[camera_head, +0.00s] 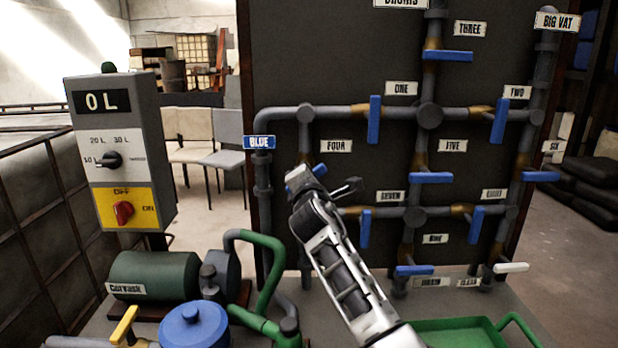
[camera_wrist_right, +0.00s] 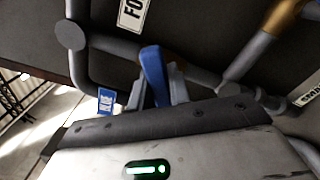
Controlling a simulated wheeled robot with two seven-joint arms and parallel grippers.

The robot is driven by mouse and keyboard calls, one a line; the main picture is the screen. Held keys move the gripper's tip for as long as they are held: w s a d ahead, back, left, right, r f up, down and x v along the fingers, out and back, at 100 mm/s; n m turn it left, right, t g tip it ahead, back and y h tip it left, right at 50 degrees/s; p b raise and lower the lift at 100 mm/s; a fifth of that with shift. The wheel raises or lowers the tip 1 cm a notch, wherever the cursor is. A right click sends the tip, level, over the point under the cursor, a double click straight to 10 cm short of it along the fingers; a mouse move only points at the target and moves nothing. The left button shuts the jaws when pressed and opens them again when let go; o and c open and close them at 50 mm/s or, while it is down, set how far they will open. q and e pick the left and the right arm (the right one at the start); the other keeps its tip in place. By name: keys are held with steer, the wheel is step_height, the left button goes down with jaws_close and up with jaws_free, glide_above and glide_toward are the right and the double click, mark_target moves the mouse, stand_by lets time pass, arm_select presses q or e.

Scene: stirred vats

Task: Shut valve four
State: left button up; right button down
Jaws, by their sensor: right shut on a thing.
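The valve board (camera_head: 370,80) carries grey pipes with blue lever handles and white number labels. The label FOUR (camera_head: 336,146) sits right of the left vertical pipe, and its start shows in the right wrist view (camera_wrist_right: 132,12). My right gripper (camera_head: 326,184) is in front of that pipe, just below the label. In the right wrist view, its jaws (camera_wrist_right: 160,88) are shut on a blue lever, the handle of valve four (camera_wrist_right: 152,70). My gripper hides most of this handle and its valve body in the head view, so its angle to the pipe is hard to tell. My left gripper is out of view.
Handles one (camera_head: 375,119), five (camera_head: 431,178) and seven (camera_head: 365,228) are nearby. A control box (camera_head: 120,150) stands at left. A green pump (camera_head: 155,276), a blue-lidded vessel (camera_head: 193,326) and a green tray (camera_head: 455,332) are below. Green hose rises left of my forearm.

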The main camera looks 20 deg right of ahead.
steer(key=m, duration=0.2)
steer(key=m+b, duration=0.1)
steer(key=m, duration=0.1)
steer(key=shift+f, duration=0.35)
steer(key=shift+f+m+b, duration=0.1)
steer(key=shift+m+b, duration=0.4)
steer(key=shift+m, duration=0.9)
steer(key=c, duration=1.3)
jaws_free()
steer(key=shift+s, duration=0.1)
steer(key=b+v, duration=0.1)
steer(key=v, duration=1.4)
steer(key=shift+s, duration=0.4)
steer(key=shift+a, duration=0.1)
